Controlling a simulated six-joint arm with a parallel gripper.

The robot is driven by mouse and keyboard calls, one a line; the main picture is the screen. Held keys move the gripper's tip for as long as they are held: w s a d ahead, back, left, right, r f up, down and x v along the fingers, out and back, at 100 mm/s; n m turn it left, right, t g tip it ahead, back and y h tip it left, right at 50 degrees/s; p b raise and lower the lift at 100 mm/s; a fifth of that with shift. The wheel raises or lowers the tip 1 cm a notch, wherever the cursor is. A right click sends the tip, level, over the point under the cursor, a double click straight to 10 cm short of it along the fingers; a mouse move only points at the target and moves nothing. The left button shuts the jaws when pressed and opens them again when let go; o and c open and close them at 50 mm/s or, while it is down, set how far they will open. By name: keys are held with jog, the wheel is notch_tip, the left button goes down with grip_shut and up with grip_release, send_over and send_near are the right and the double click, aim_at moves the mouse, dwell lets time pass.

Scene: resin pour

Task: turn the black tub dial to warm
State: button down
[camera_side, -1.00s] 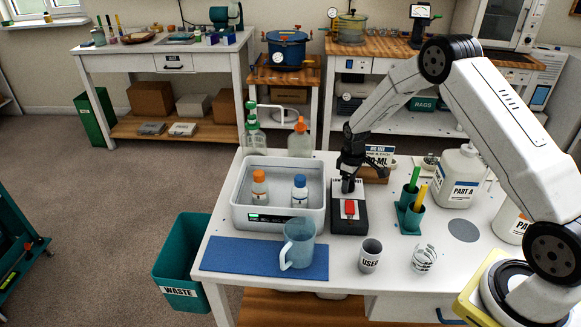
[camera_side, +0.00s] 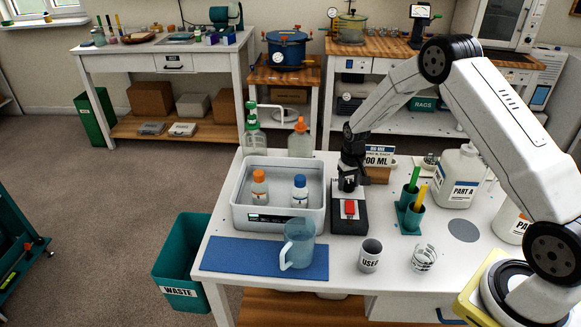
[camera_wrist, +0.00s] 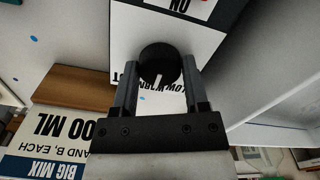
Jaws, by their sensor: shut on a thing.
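The black tub dial (camera_wrist: 160,62) sits on the white face of a small dark control box (camera_side: 349,222) right of the tub. My gripper (camera_side: 347,187) points down over the box's far end. In the wrist view its two fingers (camera_wrist: 159,84) stand on either side of the dial, shut on it. A pale mark shows on the dial's lower edge, towards upside-down lettering that reads in part LOW and WARM. The fingers and dial cover some of that lettering, so the exact setting cannot be told. The white tub (camera_side: 278,222) holds an orange-capped bottle (camera_side: 259,188) and a blue-capped bottle (camera_side: 300,192).
A red switch (camera_side: 350,209) is on the box's near end. A clear jug (camera_side: 298,245) stands on a blue mat (camera_side: 225,256). A USED cup (camera_side: 370,256), a green holder (camera_side: 410,216) and a BIG MIX sign (camera_side: 379,157) are close by.

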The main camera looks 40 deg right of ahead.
aim_at(349, 184)
dwell(0.4)
jog(key=shift+c, duration=0.5)
grip_release()
jog(key=shift+r, duration=0.1)
jog(key=shift+r, duration=3.85)
jog(key=shift+s+a+r, duration=0.2)
jog(key=shift+a+r, duration=0.1)
jog(key=shift+a, duration=0.05)
jog(key=s+a+r+n+t, duration=0.1)
jog(key=s+a+r+n, duration=0.1)
jog(key=s+a+r, duration=0.2)
jog(key=s+a+r+n+t, duration=0.1)
jog(key=s+a+r, duration=0.3)
jog(key=s+a, duration=0.6)
jog(key=s+n, duration=0.1)
jog(key=s, duration=0.5)
jog(key=shift+t, duration=0.3)
